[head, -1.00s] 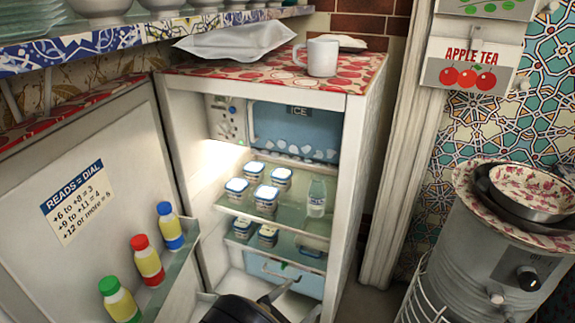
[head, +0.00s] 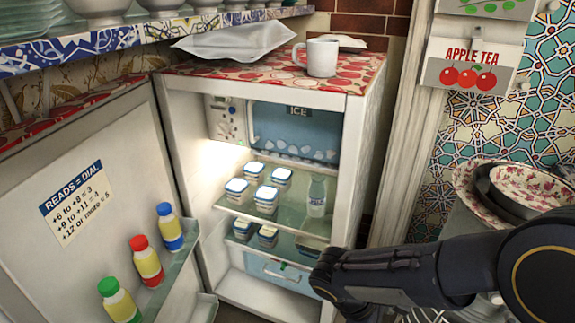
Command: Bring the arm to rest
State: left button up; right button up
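A black arm of mine reaches in from the right edge, across the front of the lower right of the fridge (head: 357,170). It is my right arm. Its dark far end is beside the fridge's lower right corner and bends down out of the picture. No gripper fingers show on it, and nothing held can be seen. My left gripper is not in view. The fridge stands open, with white-lidded tubs (head: 266,196) and a clear bottle (head: 317,196) on its shelves. Its blue bottom drawer (head: 285,272) is partly covered by the arm.
The open fridge door (head: 110,170) at left holds blue-, red- and green-capped bottles (head: 147,258). At right, patterned bowls (head: 530,188) sit behind my arm, which hides most of the metal urn.

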jog(key=s+d+r+m+t+y, duration=0.2)
jog(key=s+r+m+t+y, duration=0.4)
jog(key=s+r+m+y, duration=0.65)
notch_tip(320, 180, up, 26)
jog(key=w+m+h+p, duration=0.1)
jog(key=m+h+p, duration=0.1)
jog(key=p, duration=2.8)
jog(key=shift+w, duration=0.35)
